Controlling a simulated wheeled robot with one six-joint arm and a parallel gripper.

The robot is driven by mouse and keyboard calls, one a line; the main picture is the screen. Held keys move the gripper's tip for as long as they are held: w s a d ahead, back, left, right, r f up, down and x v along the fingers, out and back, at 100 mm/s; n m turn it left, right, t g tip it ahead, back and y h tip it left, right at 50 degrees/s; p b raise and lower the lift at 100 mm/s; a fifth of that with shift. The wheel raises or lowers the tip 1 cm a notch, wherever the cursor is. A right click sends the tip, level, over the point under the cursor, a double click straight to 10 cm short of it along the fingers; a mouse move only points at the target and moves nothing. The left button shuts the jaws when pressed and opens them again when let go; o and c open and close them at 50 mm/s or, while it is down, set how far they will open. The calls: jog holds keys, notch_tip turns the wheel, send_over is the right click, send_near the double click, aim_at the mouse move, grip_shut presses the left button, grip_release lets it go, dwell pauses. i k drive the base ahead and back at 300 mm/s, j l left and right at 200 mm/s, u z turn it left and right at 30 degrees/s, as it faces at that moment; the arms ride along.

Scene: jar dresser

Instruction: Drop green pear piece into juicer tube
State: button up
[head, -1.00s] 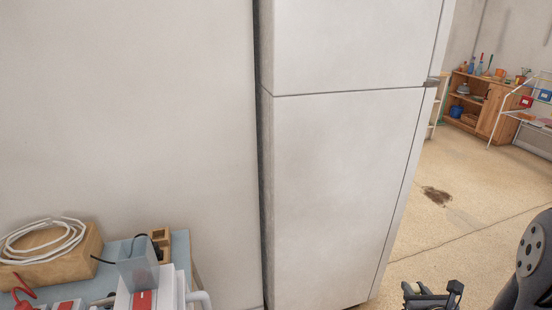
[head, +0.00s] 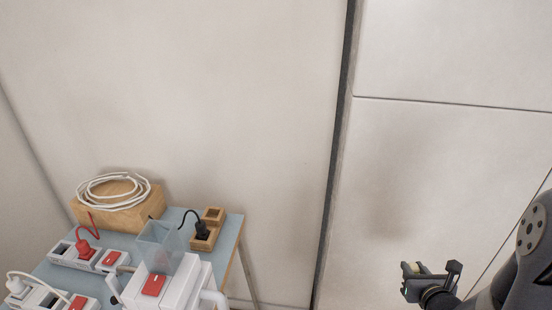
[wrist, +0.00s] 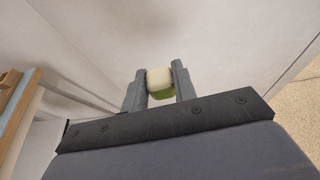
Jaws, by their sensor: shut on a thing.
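My gripper (head: 432,272) is at the lower right of the head view, in front of the fridge and well to the right of the juicer. In the wrist view its two fingers (wrist: 160,84) are shut on a small pear piece (wrist: 159,81), pale on top and green below. The juicer (head: 178,287) is white with a red switch and stands at the table's front. Its clear, square tube (head: 160,246) points up, open at the top. The lower part of the juicer is cut off by the frame.
The blue-grey table (head: 229,236) also bears a wooden block with a coiled white cable (head: 118,191), power strips with red and white plugs (head: 76,254), and a wooden socket block with a black plug (head: 205,232). The white fridge (head: 450,170) stands right of the table.

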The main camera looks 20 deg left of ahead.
aim_at(170, 258)
jog(key=i+l+u, duration=0.1)
jog(key=u, duration=0.3)
jog(key=i+l+u, duration=0.15)
jog(key=u, duration=0.25)
jog(key=l+u, duration=0.2)
jog(key=u, duration=0.2)
jog(key=i+l+u, duration=0.1)
jog(key=l+u, duration=0.15)
jog(key=u, duration=0.15)
